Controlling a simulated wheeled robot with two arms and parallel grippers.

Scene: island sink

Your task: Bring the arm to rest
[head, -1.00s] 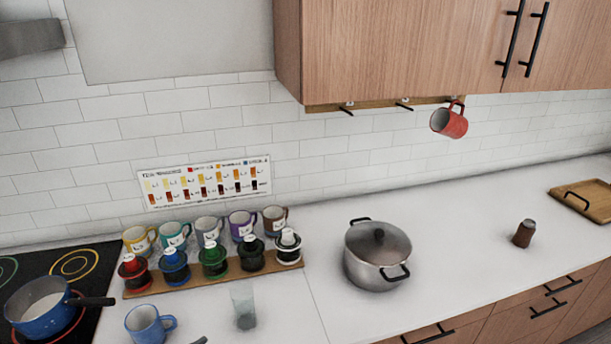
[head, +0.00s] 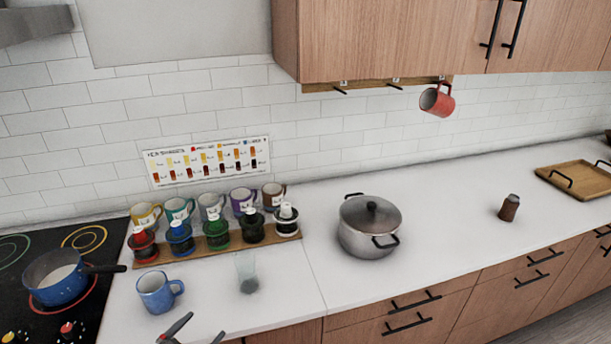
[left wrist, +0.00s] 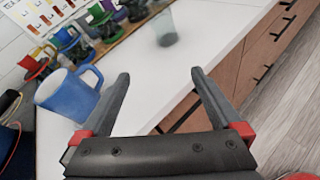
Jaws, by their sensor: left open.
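My left gripper (head: 196,332) shows only by its fingertips at the bottom edge of the head view, in front of the counter. In the left wrist view my left gripper (left wrist: 158,85) has its two fingers spread wide with nothing between them. A blue mug (head: 158,292) stands on the counter just beyond it; the mug also shows in the left wrist view (left wrist: 70,92), left of the fingers and apart from them. My right gripper is in neither view.
A glass (head: 246,272) stands near the counter edge. Mugs and bottles line a wooden board (head: 217,240) behind. A blue saucepan (head: 57,285) sits on the cooktop at left, a lidded pot (head: 368,238) at centre. A red mug (head: 437,101) hangs under the cabinet. Counter right of the pot is mostly clear.

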